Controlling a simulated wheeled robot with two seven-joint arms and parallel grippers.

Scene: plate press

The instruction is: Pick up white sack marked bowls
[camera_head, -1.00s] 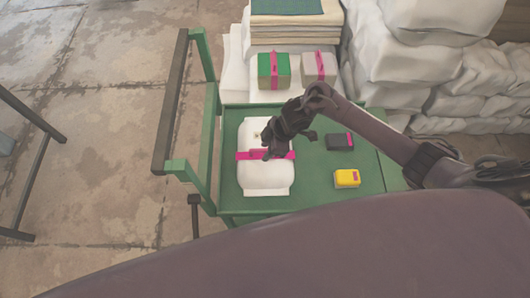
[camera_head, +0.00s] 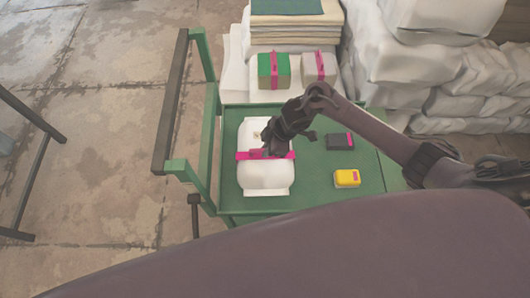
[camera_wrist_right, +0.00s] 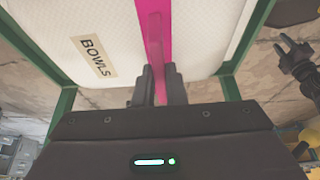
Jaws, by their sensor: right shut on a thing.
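The white sack (camera_head: 265,178) lies on the green cart top (camera_head: 310,190) in the head view, with a pink strap (camera_head: 281,155) across its middle. In the right wrist view the sack (camera_wrist_right: 205,35) carries a label reading BOWLS (camera_wrist_right: 94,56), and the pink strap (camera_wrist_right: 153,30) runs down between the fingers. My right gripper (camera_head: 268,150) is over the sack's middle, shut on the strap; its fingers also show in the right wrist view (camera_wrist_right: 160,85). I cannot see a clear gap under the sack. A dark gripper, seemingly my left one (camera_wrist_right: 287,52), shows at the right wrist view's right edge.
A black block (camera_head: 339,142) and a yellow block (camera_head: 346,178) lie right of the sack. Green (camera_head: 273,72) and grey (camera_head: 319,70) strapped bundles stand behind. A cart handle (camera_head: 170,100) rises at left; piled white sacks (camera_head: 420,65) fill the back right.

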